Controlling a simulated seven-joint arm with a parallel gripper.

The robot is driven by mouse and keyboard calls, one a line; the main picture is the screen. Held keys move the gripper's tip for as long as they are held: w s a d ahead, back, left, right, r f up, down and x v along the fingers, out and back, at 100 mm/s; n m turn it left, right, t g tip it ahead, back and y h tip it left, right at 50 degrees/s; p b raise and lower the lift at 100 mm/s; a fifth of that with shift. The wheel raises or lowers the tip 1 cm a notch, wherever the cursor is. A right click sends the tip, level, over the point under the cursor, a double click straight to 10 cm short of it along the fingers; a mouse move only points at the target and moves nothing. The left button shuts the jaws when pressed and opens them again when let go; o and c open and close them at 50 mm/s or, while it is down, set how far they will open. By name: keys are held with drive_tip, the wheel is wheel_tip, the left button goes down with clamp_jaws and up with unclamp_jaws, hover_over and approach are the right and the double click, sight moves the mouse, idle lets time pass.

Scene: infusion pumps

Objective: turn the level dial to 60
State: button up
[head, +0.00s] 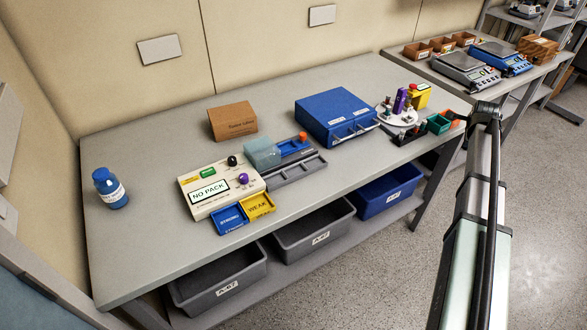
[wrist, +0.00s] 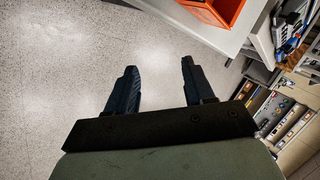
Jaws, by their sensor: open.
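A cream device box (head: 222,189) with a "NO PACK" display sits on the table in the head view. It has a black knob (head: 232,161) at the top and a purple knob (head: 243,179) below it. Which knob is the level dial, and its setting, is too small to tell. A green button is on the same face. My gripper (wrist: 155,85) is in the wrist view, open and empty over the floor, away from the device. In the head view my arm stands at the right, and the gripper cannot be made out there.
Blue and yellow trays (head: 258,206) lie at the device's front edge. A grey tray (head: 296,168) with a translucent block is to its right. A blue case (head: 336,117), a cardboard box (head: 233,121) and a blue bottle (head: 110,188) stand around.

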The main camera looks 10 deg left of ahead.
drive_tip(key=w+a+r, duration=0.2)
drive_tip(key=a+r, duration=0.7)
drive_tip(key=a, duration=0.1)
drive_tip(key=s+a+r+n+g+y, duration=0.1)
drive_tip(key=s+a+r+n, duration=0.2)
drive_tip(key=a, duration=1)
drive_tip(key=s+a+n+g+y, duration=0.1)
drive_tip(key=s+a+n+y, duration=0.3)
drive_tip(key=a, duration=0.9)
wheel_tip(320, 180, up, 5)
drive_tip(key=n+g+h, duration=0.3)
drive_tip(key=n+g, duration=0.2)
drive_tip(key=n, duration=0.5)
hover_over(244, 176)
wheel_tip(244, 176, down, 13)
clamp_jaws()
